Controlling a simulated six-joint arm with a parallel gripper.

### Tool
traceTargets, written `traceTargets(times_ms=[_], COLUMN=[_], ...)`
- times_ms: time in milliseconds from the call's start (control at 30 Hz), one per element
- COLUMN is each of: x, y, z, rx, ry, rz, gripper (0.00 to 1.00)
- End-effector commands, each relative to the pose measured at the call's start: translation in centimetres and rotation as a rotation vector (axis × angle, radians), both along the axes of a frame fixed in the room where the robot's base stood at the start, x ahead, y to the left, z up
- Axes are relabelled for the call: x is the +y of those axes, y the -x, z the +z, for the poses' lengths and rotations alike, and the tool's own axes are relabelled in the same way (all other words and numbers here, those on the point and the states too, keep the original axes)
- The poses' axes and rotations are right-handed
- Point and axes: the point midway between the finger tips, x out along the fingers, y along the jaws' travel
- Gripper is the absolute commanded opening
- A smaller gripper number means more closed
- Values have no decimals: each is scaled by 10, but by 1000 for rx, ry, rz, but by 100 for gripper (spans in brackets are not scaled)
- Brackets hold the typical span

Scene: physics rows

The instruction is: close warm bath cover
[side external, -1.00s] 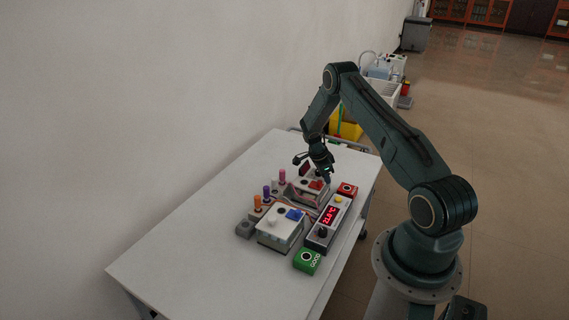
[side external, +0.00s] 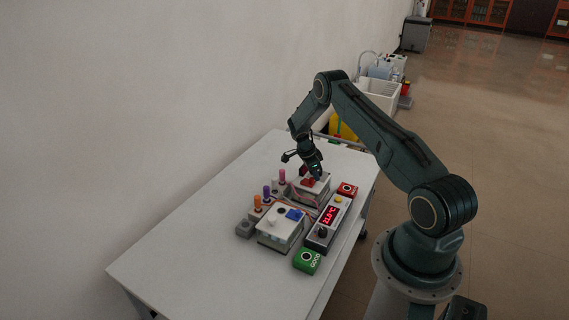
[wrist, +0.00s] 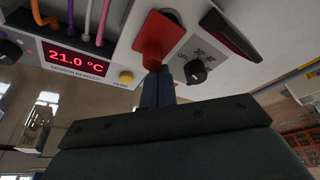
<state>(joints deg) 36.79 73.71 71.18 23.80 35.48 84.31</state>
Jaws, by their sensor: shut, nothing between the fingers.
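The warm bath (side external: 316,191) is a pale box at the back of the group on the table, in the side view. In the wrist view the red cover (wrist: 154,42) is just beyond my fingertips. My gripper (side external: 317,176) is shut and empty, pointing down at the cover. In the wrist view its closed fingers (wrist: 158,76) overlap the cover's near end; I cannot tell whether they touch it.
A second pale box with a blue cover (side external: 294,214) stands in front. A sensor readout (side external: 329,215) reads 21.0 °C. A green block (side external: 307,260), a red block (side external: 347,189) and coloured upright handles (side external: 267,191) surround the boxes. The table's left side (side external: 190,260) is clear.

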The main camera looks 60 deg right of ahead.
Motion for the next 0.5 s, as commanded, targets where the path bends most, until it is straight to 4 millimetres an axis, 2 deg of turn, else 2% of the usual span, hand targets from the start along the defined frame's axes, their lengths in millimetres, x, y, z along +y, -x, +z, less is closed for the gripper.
traceTargets(times_ms=[200,500], x=[1,2], y=[-15,-19], z=[-1,0], rx=[0,-2], ry=[-2,-4], rz=[2,6], gripper=[0,0])
